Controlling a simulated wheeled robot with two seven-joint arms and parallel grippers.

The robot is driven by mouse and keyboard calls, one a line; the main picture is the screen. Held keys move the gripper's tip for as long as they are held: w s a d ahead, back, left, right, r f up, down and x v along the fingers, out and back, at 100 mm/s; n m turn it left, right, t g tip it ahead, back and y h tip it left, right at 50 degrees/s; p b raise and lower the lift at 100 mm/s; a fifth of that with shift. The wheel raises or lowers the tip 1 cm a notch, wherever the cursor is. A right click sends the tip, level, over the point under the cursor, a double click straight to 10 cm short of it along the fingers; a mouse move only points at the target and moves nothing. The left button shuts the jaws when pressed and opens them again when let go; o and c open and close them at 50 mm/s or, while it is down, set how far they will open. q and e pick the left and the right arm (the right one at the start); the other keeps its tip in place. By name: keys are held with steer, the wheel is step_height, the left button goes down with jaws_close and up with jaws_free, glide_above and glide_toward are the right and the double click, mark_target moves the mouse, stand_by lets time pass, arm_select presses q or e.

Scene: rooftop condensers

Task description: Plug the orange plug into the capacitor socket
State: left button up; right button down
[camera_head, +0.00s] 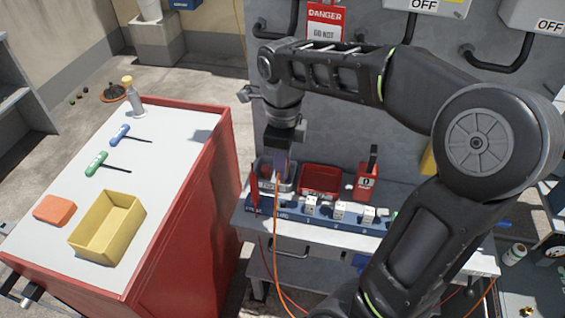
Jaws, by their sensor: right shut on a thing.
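My right gripper (279,160) points down over the left end of the bench shelf. It is shut on the orange plug, whose body is mostly hidden between the fingers. The plug's orange cable (277,225) hangs from the gripper past the shelf's front edge. A blue strip (325,222) with several white blocks runs along the shelf, below and right of the gripper. I cannot make out which part is the capacitor socket.
A red cabinet (190,225) at left carries a yellow bin (108,222), orange block (55,209) and two screwdrivers. The panel wall stands close behind.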

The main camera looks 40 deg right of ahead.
steer(key=shift+r+p, duration=0.85)
steer(key=shift+r, duration=0.45)
steer(key=c, duration=1.8)
jaws_free()
steer(key=shift+c, duration=0.2)
jaws_close()
